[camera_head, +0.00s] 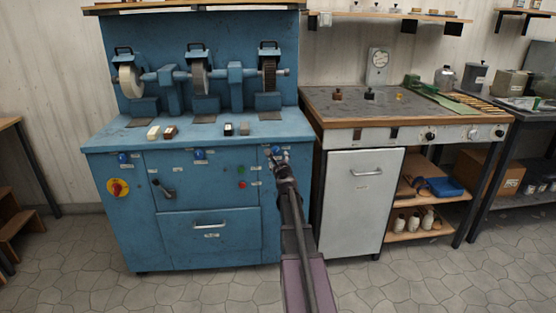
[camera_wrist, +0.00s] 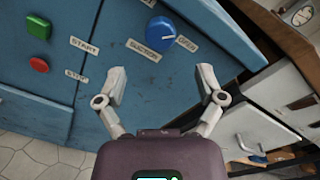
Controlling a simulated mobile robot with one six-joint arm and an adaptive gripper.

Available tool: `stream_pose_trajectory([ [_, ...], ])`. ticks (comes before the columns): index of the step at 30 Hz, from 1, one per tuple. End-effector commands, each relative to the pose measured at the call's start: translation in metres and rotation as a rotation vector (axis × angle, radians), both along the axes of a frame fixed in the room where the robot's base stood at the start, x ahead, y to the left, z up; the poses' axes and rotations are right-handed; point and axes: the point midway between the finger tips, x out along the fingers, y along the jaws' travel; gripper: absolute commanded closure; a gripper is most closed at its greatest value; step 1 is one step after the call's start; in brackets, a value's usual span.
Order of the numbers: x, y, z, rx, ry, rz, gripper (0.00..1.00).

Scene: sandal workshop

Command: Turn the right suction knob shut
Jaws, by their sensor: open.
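The right suction knob (camera_wrist: 161,32) is a blue round knob with a white pointer line, on the blue machine's front panel. The line points toward the label "OPEN"; a "SUCTION" label (camera_wrist: 144,50) sits beside it. In the head view the knob (camera_head: 276,151) is at the panel's upper right, partly hidden by my gripper (camera_head: 279,160). In the wrist view my gripper (camera_wrist: 161,82) is open and empty, its two fingers spread below the knob and apart from it.
A green start button (camera_wrist: 42,27) and a red stop button (camera_wrist: 38,65) lie left of the knob. Two more blue knobs (camera_head: 123,158) (camera_head: 199,154) are along the panel. A white cabinet (camera_head: 357,200) stands close on the right. The tiled floor in front is clear.

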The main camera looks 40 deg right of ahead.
Motion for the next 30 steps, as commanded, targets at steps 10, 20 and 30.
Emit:
stream_pose_trajectory([
  [10,-0.034,0.024,-0.003,0.321,-0.209,-0.020,0.12],
  [20,-0.051,0.033,-0.003,0.536,-0.346,-0.034,0.12],
  [30,-0.048,0.031,-0.003,0.532,-0.343,-0.034,0.12],
])
